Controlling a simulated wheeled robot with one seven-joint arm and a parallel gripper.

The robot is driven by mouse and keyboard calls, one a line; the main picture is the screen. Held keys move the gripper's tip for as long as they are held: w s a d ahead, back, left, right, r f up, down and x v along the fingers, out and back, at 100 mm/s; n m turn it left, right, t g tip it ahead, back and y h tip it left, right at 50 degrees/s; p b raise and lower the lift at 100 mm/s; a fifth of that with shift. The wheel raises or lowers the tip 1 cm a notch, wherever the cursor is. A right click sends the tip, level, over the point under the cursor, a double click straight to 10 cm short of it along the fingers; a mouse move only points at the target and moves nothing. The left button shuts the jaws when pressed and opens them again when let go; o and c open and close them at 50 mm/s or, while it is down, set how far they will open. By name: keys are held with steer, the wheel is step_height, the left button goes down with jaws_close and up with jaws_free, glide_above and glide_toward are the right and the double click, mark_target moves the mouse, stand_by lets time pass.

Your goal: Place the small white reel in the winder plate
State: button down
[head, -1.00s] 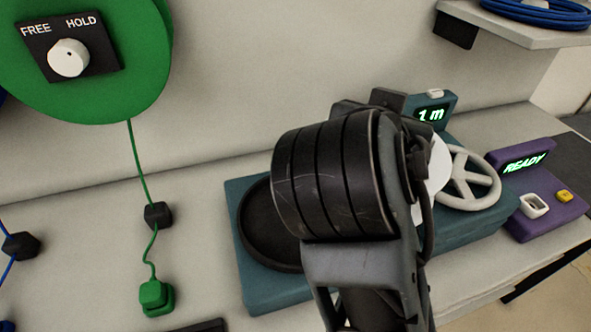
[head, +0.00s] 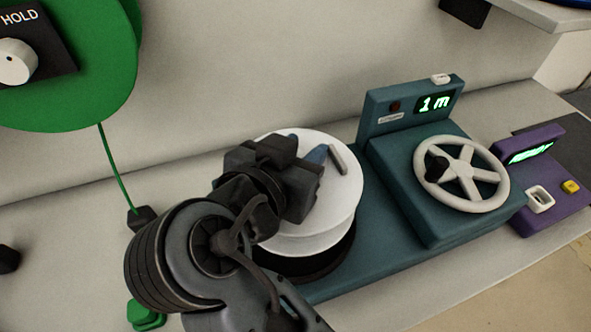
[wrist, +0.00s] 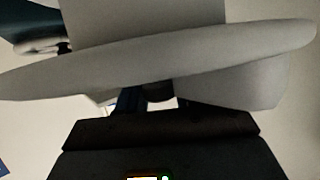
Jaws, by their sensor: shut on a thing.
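The small white reel (head: 342,205) is held in my gripper (head: 316,158), which is shut on it. The reel is over the black winder plate (head: 322,262) at the left end of the teal winder, slightly tilted in the picture. The plate's front edge shows below the reel; the rest is hidden. I cannot tell whether reel and plate touch. In the wrist view the pale reel (wrist: 150,62) fills the upper part, with the gripper's fingers (wrist: 148,98) against it. What the fingers grip exactly is hidden.
The teal winder (head: 405,205) has a white handwheel (head: 470,175) and a display reading 1 m. A purple box (head: 545,190) stands to its right.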

steer(key=shift+s+a+f, duration=0.2)
steer(key=shift+a+f, duration=0.15)
steer(key=shift+f, duration=1.9)
steer(key=shift+f, duration=0.15)
steer(key=c, duration=0.8)
jaws_free()
steer(key=shift+o, duration=0.2)
steer(key=shift+r, duration=0.2)
steer(key=v, duration=1.2)
steer(key=shift+b, duration=0.45)
steer(key=shift+f, duration=0.1)
